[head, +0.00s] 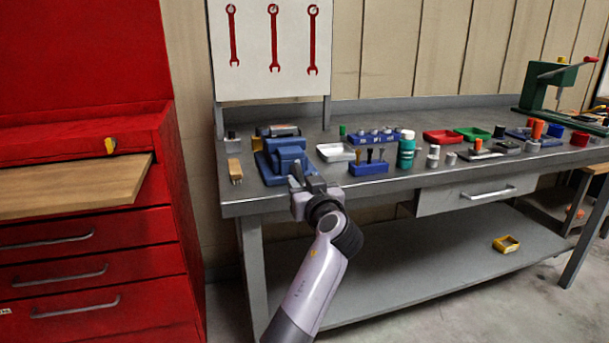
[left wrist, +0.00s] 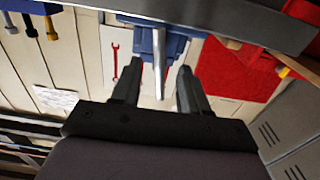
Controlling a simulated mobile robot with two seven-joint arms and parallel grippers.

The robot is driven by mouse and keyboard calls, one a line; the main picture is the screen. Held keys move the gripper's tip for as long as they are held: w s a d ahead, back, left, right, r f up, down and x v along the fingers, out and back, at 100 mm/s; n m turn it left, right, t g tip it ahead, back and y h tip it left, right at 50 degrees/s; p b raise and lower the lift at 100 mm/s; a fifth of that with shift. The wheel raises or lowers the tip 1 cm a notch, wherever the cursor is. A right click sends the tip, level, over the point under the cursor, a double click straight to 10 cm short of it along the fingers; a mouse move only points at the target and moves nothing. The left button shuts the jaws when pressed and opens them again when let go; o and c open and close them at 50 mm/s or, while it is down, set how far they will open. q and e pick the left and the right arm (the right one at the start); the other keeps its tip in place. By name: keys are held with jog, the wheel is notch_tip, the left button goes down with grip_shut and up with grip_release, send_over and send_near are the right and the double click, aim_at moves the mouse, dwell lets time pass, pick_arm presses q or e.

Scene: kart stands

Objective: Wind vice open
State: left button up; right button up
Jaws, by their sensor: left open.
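The blue vice (head: 287,154) is fixed at the front left of the grey workbench (head: 330,199). My left gripper (head: 304,178) is at its front, at the bench's front edge. In the left wrist view, which is upside down, the blue vice (left wrist: 172,45) shows beyond the fingers. A grey metal bar, the vice's handle (left wrist: 159,66), reaches between the open fingers of my left gripper (left wrist: 156,78). Gaps show on both sides of the bar, and I see no contact. The handle is mostly hidden by the gripper in the head view. My right gripper is not in view.
Right of the vice are a white tray (head: 336,152), a blue tool holder (head: 368,168) and a green bottle (head: 406,152). A wooden-backed brush (head: 235,170) lies on its left. A red tool cabinet (head: 95,250) stands left of the bench.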

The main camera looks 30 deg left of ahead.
pick_arm(q)
jog(key=shift+x, duration=2.2)
